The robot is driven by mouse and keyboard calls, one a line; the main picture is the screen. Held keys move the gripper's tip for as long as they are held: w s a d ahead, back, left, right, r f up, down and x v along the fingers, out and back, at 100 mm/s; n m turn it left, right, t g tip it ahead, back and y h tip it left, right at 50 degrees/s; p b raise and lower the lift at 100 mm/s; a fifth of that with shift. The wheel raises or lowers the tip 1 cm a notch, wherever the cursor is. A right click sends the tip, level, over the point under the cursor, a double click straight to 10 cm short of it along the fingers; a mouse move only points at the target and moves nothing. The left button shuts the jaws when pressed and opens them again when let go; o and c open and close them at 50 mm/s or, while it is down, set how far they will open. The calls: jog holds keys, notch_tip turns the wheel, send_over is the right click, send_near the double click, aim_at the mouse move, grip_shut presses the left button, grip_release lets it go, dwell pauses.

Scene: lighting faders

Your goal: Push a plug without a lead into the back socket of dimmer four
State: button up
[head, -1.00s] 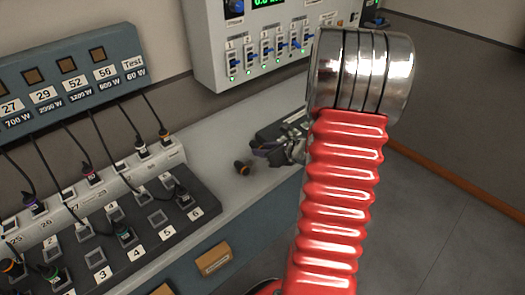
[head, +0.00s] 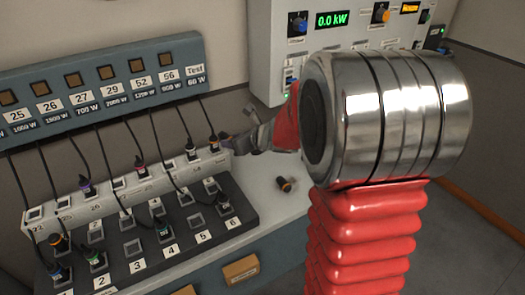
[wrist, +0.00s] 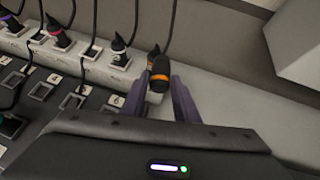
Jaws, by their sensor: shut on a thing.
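My gripper (head: 228,139) is at the right end of the white socket strip. In the wrist view its purple fingers (wrist: 162,85) are shut on an orange-banded black plug (wrist: 160,68), which has a lead rising from it. This plug (head: 214,143) stands at the strip's last socket; whether it is fully seated I cannot tell. A loose orange-banded plug without a visible lead (head: 287,184) lies on the bench. Dimmer four's back socket (head: 156,209) looks empty, with a lead crossing close by. Its front socket holds a dark plug (head: 163,229).
The white strip (head: 130,193) carries several plugs with hanging leads behind the dark dimmer block (head: 205,216). A labelled blue-grey box (head: 120,75) stands behind. A control panel (head: 265,50) is at the back right. The pale bench right of the block is mostly clear.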

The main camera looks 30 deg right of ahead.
jog(key=w+a+r, duration=0.2)
jog(key=a+r, duration=0.4)
jog(key=a, duration=0.4)
jog(key=shift+w+a+r+n+y, duration=0.2)
jog(key=shift+a+r+n+y, duration=0.05)
jog(key=shift+a+n+y, duration=0.1)
jog(key=shift+a, duration=0.1)
